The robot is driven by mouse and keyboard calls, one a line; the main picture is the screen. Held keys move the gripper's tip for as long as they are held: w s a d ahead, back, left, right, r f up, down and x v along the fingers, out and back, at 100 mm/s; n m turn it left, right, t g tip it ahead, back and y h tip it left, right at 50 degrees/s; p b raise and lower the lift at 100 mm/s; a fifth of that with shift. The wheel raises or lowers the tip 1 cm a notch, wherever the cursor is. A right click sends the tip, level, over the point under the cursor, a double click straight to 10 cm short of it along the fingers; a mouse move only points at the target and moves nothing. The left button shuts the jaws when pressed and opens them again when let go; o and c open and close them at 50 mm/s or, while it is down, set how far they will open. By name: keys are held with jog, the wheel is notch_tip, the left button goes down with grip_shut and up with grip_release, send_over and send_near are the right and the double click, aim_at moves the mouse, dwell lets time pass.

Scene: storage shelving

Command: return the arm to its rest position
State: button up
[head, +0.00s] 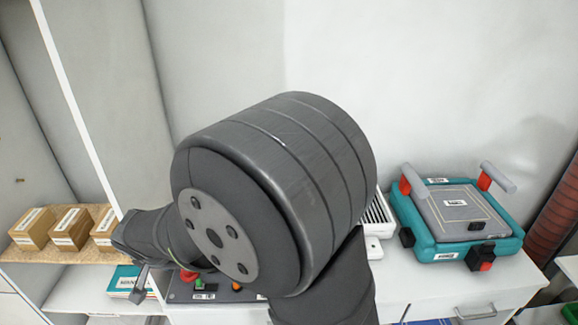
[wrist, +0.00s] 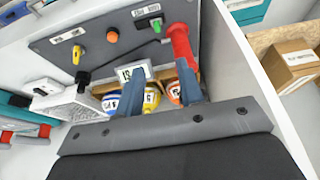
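My gripper (wrist: 160,72) shows in the wrist view as two blue fingers rising from a dark grey bar. The fingers stand apart, and I see nothing clamped between them. Behind and between them are a small white display (wrist: 133,73) and several bottles, including a yellow one (wrist: 151,97). In the head view my dark arm fills the middle, and I cannot make out the fingers clearly there.
A grey control panel (wrist: 68,30) with knobs and a red handle (wrist: 181,45) lies beyond the fingers. Cardboard boxes (head: 73,229) sit on a shelf at left. A teal-framed device (head: 427,250) stands on the white counter at right. The wall above is bare.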

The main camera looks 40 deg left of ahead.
aim_at(197, 281)
jog(key=x, duration=1.7)
jog(key=shift+w+d+f, duration=0.1)
jog(key=shift+f, duration=0.15)
